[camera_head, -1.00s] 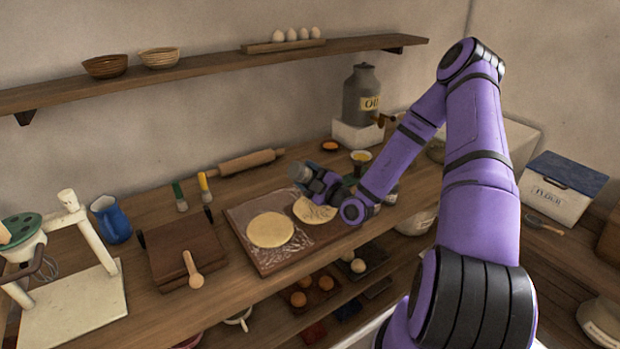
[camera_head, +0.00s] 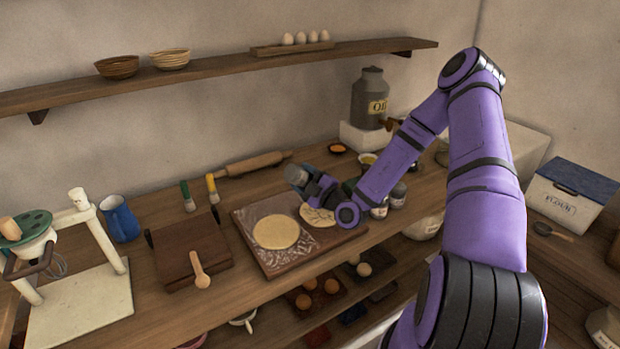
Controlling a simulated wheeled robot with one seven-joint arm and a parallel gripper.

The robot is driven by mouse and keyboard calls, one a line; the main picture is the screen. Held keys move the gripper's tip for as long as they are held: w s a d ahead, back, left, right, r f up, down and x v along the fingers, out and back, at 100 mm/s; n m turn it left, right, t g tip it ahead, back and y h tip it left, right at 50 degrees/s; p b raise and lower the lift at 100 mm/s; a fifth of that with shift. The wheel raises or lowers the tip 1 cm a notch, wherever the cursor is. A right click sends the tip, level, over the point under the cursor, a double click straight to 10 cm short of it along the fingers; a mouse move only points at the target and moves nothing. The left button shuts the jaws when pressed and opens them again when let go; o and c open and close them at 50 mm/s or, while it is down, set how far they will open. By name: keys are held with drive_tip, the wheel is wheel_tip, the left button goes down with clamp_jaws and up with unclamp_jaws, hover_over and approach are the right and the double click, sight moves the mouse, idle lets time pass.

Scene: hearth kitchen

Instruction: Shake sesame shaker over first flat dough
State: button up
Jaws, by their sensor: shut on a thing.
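Two round, pale flat doughs lie on a dark floured board (camera_head: 285,267). The left dough (camera_head: 276,232) is fully visible. The right dough (camera_head: 316,217) is partly hidden by my gripper and has dark marks, which may be shadow or topping. My gripper (camera_head: 308,185) is above the back of the board, near the right dough. It is shut on a grey cylindrical shaker (camera_head: 296,175), which is tilted and points up to the left. My fingers are small and dark here, and I cannot see any seeds falling.
A rolling pin (camera_head: 258,163) lies behind the board. Two brushes (camera_head: 188,196) and a blue jug (camera_head: 119,219) are to the left, with a dark wooden press (camera_head: 190,250). Small jars (camera_head: 398,194) stand right of my wrist. An oil can (camera_head: 370,97) is at the back.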

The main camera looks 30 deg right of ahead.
sight(304, 183)
drive_tip(key=shift+w+a, duration=0.25)
drive_tip(key=shift+a, duration=0.8)
drive_tip(key=shift+d, duration=0.55)
drive_tip(key=w+d, duration=0.2)
drive_tip(key=d, duration=0.2)
drive_tip(key=shift+s+a, duration=0.65)
drive_tip(key=shift+s, duration=0.4)
drive_tip(key=shift+s+a, duration=0.7)
drive_tip(key=shift+s, duration=0.4)
drive_tip(key=shift+s+a, duration=0.65)
drive_tip(key=shift+s, duration=0.4)
drive_tip(key=shift+a, duration=0.6)
drive_tip(key=shift+d, duration=0.6)
